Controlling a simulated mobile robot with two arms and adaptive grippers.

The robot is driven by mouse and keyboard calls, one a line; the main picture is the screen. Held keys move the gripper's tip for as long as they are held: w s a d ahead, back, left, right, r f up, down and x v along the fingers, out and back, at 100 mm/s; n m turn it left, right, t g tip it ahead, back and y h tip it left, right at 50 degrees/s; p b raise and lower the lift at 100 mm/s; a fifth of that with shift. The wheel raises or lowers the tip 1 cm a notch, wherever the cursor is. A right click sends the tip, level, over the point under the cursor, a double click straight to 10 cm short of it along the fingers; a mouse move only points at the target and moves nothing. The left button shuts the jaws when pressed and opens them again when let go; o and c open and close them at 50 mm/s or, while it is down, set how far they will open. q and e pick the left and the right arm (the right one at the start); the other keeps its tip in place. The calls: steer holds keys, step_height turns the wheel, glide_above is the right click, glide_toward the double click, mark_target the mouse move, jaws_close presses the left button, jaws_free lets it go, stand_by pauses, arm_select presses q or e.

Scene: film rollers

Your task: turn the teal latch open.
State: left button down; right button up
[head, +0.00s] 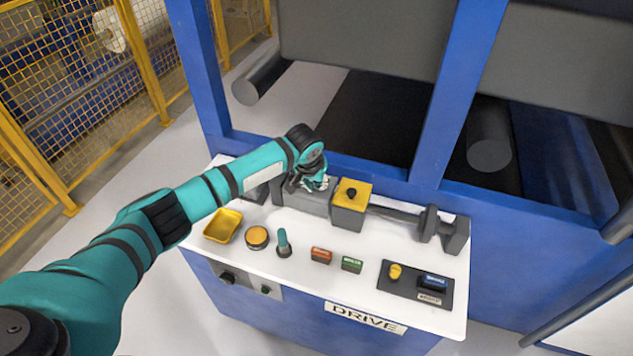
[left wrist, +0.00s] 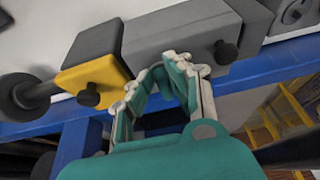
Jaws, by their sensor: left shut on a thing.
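My left gripper (head: 314,184) reaches over the white console top to the grey block. In the left wrist view its pale, teal-lined fingers (left wrist: 168,76) meet the lower edge of the grey block (left wrist: 175,42), beside a black knob (left wrist: 225,52). The gripper is shut on a small part there, which I take to be the teal latch; the fingers hide most of it, and its angle cannot be told. A separate teal lever (head: 283,243) stands upright on a dark base nearer the console's front, apart from the gripper. My right gripper is not in view.
A yellow-topped block (head: 352,196) with a black knob adjoins the grey block on the right. A yellow tray (head: 223,226), a round amber button (head: 257,237), red (head: 321,255) and green (head: 352,264) buttons and a dark switch panel (head: 415,284) stand in front. Blue frame posts (head: 463,80) rise behind.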

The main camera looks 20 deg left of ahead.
mark_target(330, 190)
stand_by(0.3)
